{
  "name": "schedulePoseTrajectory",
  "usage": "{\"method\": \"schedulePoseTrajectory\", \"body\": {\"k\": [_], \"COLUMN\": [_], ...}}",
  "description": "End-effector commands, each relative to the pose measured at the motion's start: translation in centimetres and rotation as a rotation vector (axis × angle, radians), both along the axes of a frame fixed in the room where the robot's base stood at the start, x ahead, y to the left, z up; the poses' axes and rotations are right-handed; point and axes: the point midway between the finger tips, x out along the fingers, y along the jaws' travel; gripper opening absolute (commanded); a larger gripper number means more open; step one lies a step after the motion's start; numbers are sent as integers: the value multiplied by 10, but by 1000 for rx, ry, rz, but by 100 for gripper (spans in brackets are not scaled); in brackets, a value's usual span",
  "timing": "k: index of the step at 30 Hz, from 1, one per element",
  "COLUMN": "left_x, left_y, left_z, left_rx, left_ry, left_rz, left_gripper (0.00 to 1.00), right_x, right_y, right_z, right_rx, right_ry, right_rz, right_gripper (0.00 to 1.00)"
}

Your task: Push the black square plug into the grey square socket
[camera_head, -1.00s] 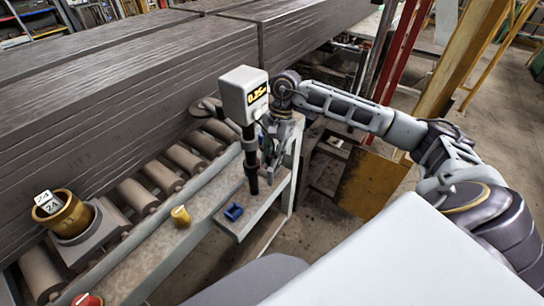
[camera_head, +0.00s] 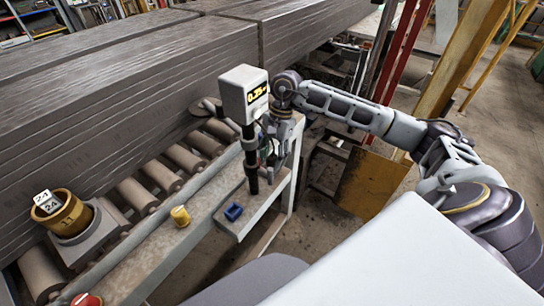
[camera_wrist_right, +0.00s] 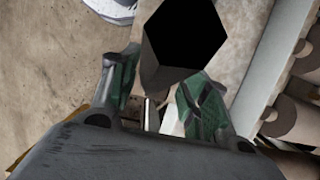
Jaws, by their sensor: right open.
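My right gripper (camera_head: 266,163) is beside and partly behind a black upright post (camera_head: 250,150) that carries a white display box (camera_head: 243,95). In the right wrist view the open gripper (camera_wrist_right: 160,88) has its two green-padded fingers spread apart. A dark angular block with a black end face (camera_wrist_right: 185,35) shows just beyond and above the gap between them; I cannot tell whether it touches a finger. I cannot tell for sure which dark thing is the square plug, and no grey square socket can be clearly made out. My left gripper is out of view.
A narrow grey ledge (camera_head: 160,249) runs beside a roller conveyor with large dark beams (camera_head: 120,85). A brown round pot (camera_head: 70,222) holds numbered white cubes. Open floor lies right of the ledge.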

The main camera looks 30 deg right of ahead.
Motion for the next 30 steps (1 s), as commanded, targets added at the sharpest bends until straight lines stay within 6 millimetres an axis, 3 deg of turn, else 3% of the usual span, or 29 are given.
{"method": "schedulePoseTrajectory", "body": {"k": [11,30], "left_x": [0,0], "left_y": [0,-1], "left_z": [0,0], "left_rx": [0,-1], "left_ry": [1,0], "left_rz": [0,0], "left_gripper": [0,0], "right_x": [3,13], "right_y": [-6,-29], "right_z": [20,101], "right_rx": [1,1], "right_ry": [-2,-2], "right_rz": [-1,-1], "right_gripper": [46,46]}}
